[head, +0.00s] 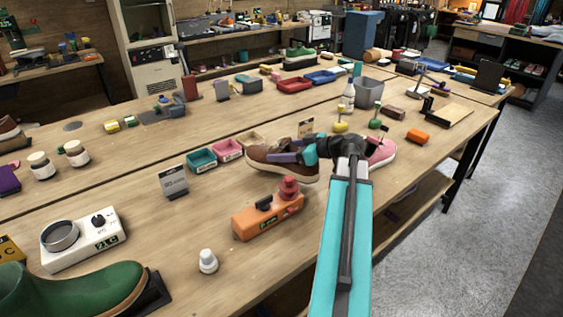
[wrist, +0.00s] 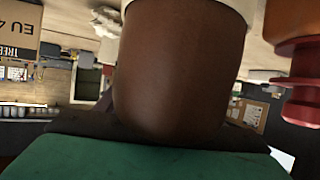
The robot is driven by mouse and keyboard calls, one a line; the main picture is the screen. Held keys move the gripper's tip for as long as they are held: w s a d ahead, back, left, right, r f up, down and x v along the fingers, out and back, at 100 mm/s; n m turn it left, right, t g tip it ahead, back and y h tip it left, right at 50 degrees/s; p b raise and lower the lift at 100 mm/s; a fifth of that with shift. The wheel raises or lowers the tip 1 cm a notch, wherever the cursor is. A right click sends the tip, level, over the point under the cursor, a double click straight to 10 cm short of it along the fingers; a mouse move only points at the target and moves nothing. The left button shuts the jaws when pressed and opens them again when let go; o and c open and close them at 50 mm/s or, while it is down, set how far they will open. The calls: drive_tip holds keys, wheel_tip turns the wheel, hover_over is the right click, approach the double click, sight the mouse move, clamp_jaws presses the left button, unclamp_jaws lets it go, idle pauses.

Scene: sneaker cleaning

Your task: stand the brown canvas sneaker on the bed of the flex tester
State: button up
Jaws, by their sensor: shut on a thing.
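The brown canvas sneaker (head: 262,153), with a pale sole, is in the middle of the head view, its right part partly covered by my gripper. My gripper (head: 284,157) is shut on it. In the wrist view, the brown sneaker (wrist: 180,75) fills the middle, with its pale sole edge at the top. Whether the sole touches the table is not clear. I cannot tell for sure which device is the flex tester. An orange device with a red knob (head: 268,214) stands just in front of the sneaker, and its red knob also shows in the wrist view (wrist: 305,85).
A pink sneaker (head: 381,152) is right of my wrist. A white bottle (head: 208,262) and green boot (head: 75,288) are nearer. Bare table lies at left centre.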

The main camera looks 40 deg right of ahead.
drive_tip(key=shift+f, duration=0.3)
drive_tip(key=shift+f+p, duration=0.3)
drive_tip(key=shift+f, duration=1.55)
drive_tip(key=o, duration=1.3)
drive_tip(key=shift+o, duration=0.2)
drive_tip(key=shift+s, duration=0.1)
drive_tip(key=shift+b+v, duration=0.9)
drive_tip(key=shift+v, duration=5.05)
